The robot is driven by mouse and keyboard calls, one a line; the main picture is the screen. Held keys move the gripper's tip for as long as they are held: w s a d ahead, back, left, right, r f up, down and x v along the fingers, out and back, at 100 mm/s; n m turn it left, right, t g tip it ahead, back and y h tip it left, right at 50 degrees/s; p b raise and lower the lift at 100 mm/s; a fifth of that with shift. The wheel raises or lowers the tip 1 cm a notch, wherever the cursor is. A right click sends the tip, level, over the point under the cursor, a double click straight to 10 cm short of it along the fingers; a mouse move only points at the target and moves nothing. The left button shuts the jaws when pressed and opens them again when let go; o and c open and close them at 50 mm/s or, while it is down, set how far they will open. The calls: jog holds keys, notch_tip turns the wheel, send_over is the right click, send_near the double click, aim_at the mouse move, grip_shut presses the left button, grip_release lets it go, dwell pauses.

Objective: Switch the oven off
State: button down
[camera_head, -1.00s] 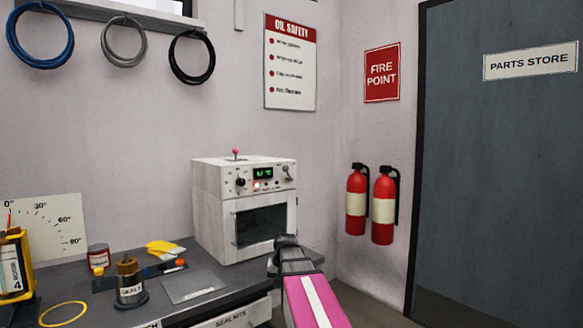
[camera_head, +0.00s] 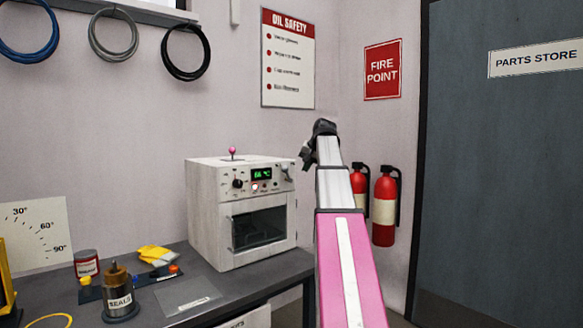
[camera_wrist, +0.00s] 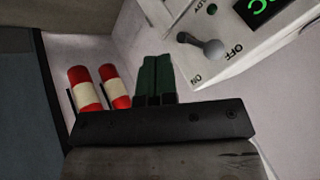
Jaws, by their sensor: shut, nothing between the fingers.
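The white oven (camera_head: 205,205) stands on the bench with its dark-windowed door shut. Its green display (camera_head: 261,174) is lit, and a red light glows below it. A grey toggle lever (camera_head: 287,171) is at the panel's right end. In the wrist view the lever (camera_wrist: 205,46) lies close to the printed words OFF and ON; which position it is set to is hard to tell. My gripper (camera_head: 306,154) is raised just right of the oven, about level with its top. Its green fingers (camera_wrist: 156,80) are shut and empty, apart from the lever.
A pink-knobbed stalk (camera_head: 232,152) rises from the oven's top. Two fire extinguishers (camera_head: 385,207) hang on the wall behind my arm. The bench holds a seals pot (camera_head: 120,300), a red can (camera_head: 87,265) and yellow gloves (camera_head: 157,255). Open air lies right of the oven.

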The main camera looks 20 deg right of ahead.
notch_tip(320, 180, up, 7)
jog(key=d, duration=0.2)
send_near(287, 174)
jog(key=d+f, duration=0.3)
jog(key=f, duration=0.1)
jog(key=shift+t, duration=0.3)
jog(key=shift+w+a+f, duration=0.15)
jog(key=shift+w+a, duration=0.5)
jog(key=shift+a, duration=0.1)
jog(key=shift+w+a+f, duration=0.1)
jog(key=shift+w+a, duration=0.6)
jog(key=shift+a, duration=0.05)
jog(key=shift+s+a+f+n+t+h, duration=0.15)
jog(key=shift+s+a+f+t+h, duration=0.05)
jog(key=shift+a+h, duration=0.3)
jog(key=shift+s+a+f+n+t+h, duration=0.15)
jog(key=shift+a+t+h, duration=0.05)
jog(key=shift+a+h, duration=0.3)
jog(key=shift+d, duration=0.2)
